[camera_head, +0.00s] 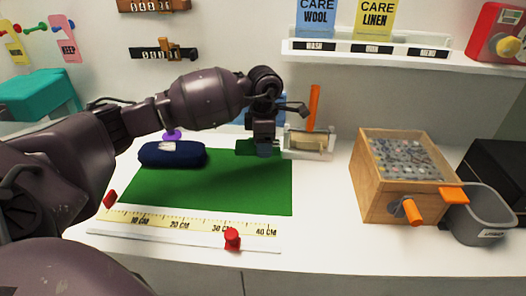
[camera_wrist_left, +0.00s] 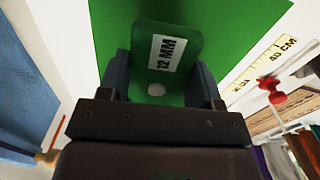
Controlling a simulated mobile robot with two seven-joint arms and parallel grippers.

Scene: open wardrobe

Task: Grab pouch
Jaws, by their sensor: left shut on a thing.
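A small green pouch (camera_wrist_left: 182,82) with a white "12 MM" label and a pale round snap sits between the two blue-grey fingers of my left gripper (camera_wrist_left: 161,78) in the left wrist view. The fingers are shut on its sides. In the head view my left gripper (camera_head: 264,150) is at the back right of the green mat (camera_head: 215,182), and the pouch (camera_head: 245,147) shows partly beside it. I cannot tell whether the pouch touches the mat. My right gripper is not in view.
A dark blue soft case (camera_head: 172,155) lies at the mat's back left. A ruler (camera_head: 185,224) with red knobs runs along the front. A wooden box (camera_head: 385,190) with an orange handle and a grey bin (camera_head: 480,218) stand right. The white top between mat and box is clear.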

